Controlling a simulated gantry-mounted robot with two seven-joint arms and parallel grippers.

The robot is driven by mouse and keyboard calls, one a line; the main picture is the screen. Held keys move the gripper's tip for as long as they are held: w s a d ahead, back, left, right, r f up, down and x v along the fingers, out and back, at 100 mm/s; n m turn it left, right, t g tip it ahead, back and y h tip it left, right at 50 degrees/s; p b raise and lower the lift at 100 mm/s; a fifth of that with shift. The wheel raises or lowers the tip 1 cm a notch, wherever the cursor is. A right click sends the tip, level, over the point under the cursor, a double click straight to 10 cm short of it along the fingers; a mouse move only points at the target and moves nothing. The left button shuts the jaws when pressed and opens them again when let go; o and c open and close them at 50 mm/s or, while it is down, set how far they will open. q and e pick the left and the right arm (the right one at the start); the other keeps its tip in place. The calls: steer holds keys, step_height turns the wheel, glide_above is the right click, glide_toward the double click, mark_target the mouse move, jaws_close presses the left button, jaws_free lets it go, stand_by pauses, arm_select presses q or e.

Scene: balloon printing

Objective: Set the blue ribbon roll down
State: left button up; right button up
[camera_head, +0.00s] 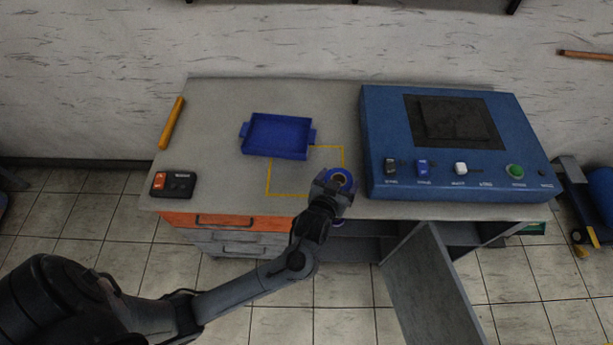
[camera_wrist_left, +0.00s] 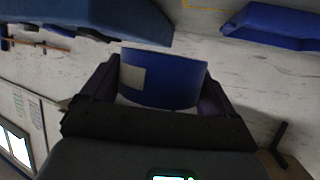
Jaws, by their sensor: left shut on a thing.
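The blue ribbon roll (camera_head: 341,178) is in my left gripper (camera_head: 334,186), near the front edge of the table, beside the lower right corner of the yellow outline. In the left wrist view the roll (camera_wrist_left: 165,78) sits between the two fingers of the left gripper (camera_wrist_left: 160,85), with a pale label patch on its side. The gripper is shut on it. I cannot tell whether the roll touches the tabletop. My right gripper is not in view.
A blue tray (camera_head: 278,136) overlaps the yellow outline (camera_head: 268,178) on the grey table (camera_head: 225,110). A blue machine (camera_head: 450,145) with buttons stands at right. A black control box (camera_head: 173,184) and a yellow stick (camera_head: 172,123) lie at left. The outline's lower part is clear.

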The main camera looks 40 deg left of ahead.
arm_select(q)
steer(key=b, duration=0.3)
glide_above(306, 185)
step_height(306, 185, down, 8)
steer(key=shift+a+r, duration=0.1)
steer(key=shift+r, duration=0.05)
steer(key=shift+f+b, duration=0.4)
steer(key=shift+f, duration=1.55)
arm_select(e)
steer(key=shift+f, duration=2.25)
arm_select(q)
steer(key=shift+f, duration=0.2)
steer(key=o, duration=0.8)
